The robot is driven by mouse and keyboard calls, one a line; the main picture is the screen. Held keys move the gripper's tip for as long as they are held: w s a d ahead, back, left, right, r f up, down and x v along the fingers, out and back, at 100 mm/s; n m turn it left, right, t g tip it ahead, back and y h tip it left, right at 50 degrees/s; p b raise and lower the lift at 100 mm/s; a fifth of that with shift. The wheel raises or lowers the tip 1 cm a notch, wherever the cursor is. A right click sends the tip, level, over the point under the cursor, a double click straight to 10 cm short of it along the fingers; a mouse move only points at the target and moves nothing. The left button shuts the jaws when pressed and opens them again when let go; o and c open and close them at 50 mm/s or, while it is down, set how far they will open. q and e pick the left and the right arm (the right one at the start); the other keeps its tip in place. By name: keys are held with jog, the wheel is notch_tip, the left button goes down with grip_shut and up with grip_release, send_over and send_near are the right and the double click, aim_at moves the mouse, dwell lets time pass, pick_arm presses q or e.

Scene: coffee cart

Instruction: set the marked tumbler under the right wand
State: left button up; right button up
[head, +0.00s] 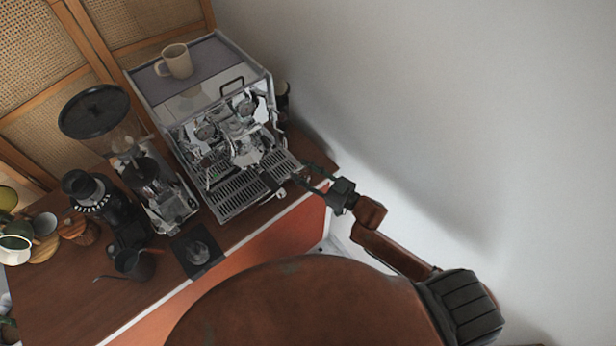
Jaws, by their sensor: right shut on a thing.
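My right gripper (303,175) is at the front right corner of the espresso machine (258,68), beside its drip tray (232,199). Its fingers stand apart around something small and see-through, which looks like the clear tumbler; its outline and any mark are too faint to make out. The right wand (275,112) hangs at the right side of the machine's front, farther back than the gripper. I cannot tell how high the gripper is above the counter. My left gripper is not in view.
A beige mug (177,61) stands on the machine. A grinder (150,185) stands left of it. A tamper (198,253) is on a dark mat. A wall (430,100) closes off the right.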

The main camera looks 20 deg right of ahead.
jog(key=w+a, duration=0.1)
jog(key=w, duration=0.1)
jog(key=w+a+b, duration=0.1)
jog(key=w, duration=0.2)
jog(key=w+a+b, duration=0.1)
jog(key=w, duration=0.2)
jog(key=shift+w+f, duration=0.15)
jog(key=shift+f, duration=0.1)
jog(key=shift+w+a+f, duration=0.1)
jog(key=shift+w+a, duration=0.1)
jog(key=shift+w, duration=0.3)
jog(key=shift+w+a, duration=0.15)
jog(key=shift+w, duration=0.35)
jog(key=shift+f, duration=0.1)
jog(key=shift+s+f, duration=0.1)
jog(key=shift+f, duration=0.1)
jog(key=o, duration=1.2)
jog(key=shift+o, duration=0.2)
jog(key=shift+s+d, duration=0.1)
